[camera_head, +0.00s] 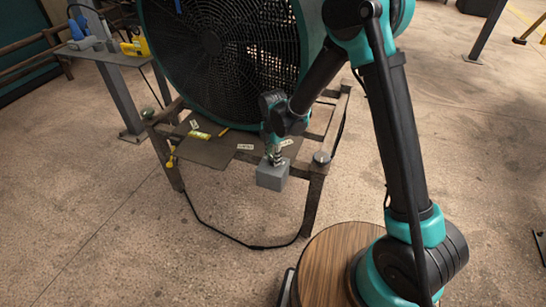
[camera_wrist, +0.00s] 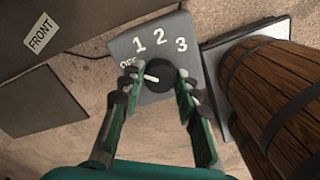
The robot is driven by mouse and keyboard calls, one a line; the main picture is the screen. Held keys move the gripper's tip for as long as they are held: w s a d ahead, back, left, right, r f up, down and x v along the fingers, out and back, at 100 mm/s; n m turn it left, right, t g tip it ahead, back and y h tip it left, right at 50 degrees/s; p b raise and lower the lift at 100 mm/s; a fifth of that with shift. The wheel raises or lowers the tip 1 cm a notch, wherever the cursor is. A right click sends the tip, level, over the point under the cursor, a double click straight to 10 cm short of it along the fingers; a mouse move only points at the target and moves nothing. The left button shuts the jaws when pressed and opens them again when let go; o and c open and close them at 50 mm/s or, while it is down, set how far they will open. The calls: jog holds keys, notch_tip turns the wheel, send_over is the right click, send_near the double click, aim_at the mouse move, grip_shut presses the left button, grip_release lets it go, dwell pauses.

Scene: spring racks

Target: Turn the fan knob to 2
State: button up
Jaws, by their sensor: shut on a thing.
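The grey fan control box (camera_head: 271,176) hangs at the front of the metal stand, below my gripper (camera_head: 275,158). In the wrist view the box face (camera_wrist: 120,48) shows OFF, 1, 2 and 3 around a dark round knob (camera_wrist: 170,75). The knob's white pointer (camera_wrist: 151,78) points left, toward OFF. My gripper (camera_wrist: 157,80) has one finger on each side of the knob and is shut on it. The left finger partly covers the OFF label. The large fan (camera_head: 212,42), with a black grille and teal rim, stands behind the box.
The dark metal stand (camera_head: 316,190) holds the fan, with a loose cable (camera_head: 225,235) looping below it. A plate marked FRONT (camera_wrist: 40,34) lies beside the box. A side table (camera_head: 105,55) with tools is at the back left. The floor at left is open.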

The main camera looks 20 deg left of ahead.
jog(key=m, duration=1.3)
jog(key=shift+m, duration=0.4)
dwell(0.4)
jog(key=o, duration=1.2)
jog(key=shift+c, duration=0.2)
notch_tip(320, 180, up, 12)
